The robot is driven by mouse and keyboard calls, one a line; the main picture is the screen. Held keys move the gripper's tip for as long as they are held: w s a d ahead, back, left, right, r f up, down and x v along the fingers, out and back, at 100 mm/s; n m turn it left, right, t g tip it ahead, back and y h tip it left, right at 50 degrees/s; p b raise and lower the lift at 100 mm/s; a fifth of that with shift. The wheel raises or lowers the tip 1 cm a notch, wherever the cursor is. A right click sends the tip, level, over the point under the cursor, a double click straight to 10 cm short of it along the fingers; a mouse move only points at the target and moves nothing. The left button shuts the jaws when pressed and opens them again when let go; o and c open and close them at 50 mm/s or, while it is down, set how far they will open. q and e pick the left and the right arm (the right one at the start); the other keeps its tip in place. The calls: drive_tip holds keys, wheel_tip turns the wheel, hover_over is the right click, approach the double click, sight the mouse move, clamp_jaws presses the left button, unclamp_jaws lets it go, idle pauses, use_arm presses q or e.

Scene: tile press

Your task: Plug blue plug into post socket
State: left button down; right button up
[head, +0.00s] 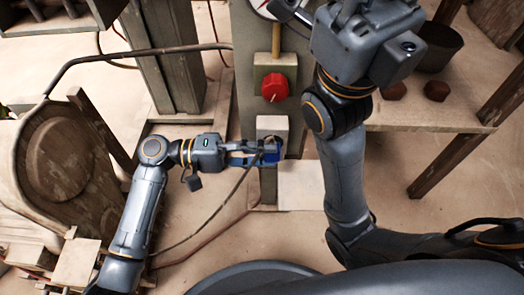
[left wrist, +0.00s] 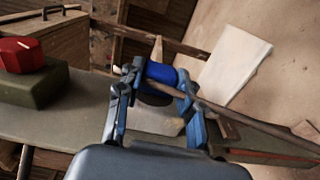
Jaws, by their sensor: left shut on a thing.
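The blue plug (head: 271,152) is held in my left gripper (head: 258,153), in front of the pale socket box (head: 271,124) on the grey post (head: 245,95). In the left wrist view, the blue plug (left wrist: 162,73) lies between the two fingers of my left gripper (left wrist: 158,82). A dark round part shows directly under it, against the pale box (left wrist: 153,120). I cannot tell whether the plug is seated in the socket. A brown cable (head: 237,186) runs from the plug. My right gripper (head: 290,10) is partly cut off at the top of the head view.
A red knob (head: 275,87) sits on a box above the socket. A white sheet (head: 301,185) lies right of the post's foot. A wooden bench (head: 418,112) with a dark pot (head: 437,46) stands at right. A wooden wheel (head: 62,160) stands at left.

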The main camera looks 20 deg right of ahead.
idle(0.3)
use_arm(q)
drive_tip(key=shift+w, duration=0.15)
drive_tip(key=shift+w+d, duration=0.1)
drive_tip(key=shift+w, duration=0.15)
idle(0.3)
drive_tip(key=c, duration=0.8)
unclamp_jaws()
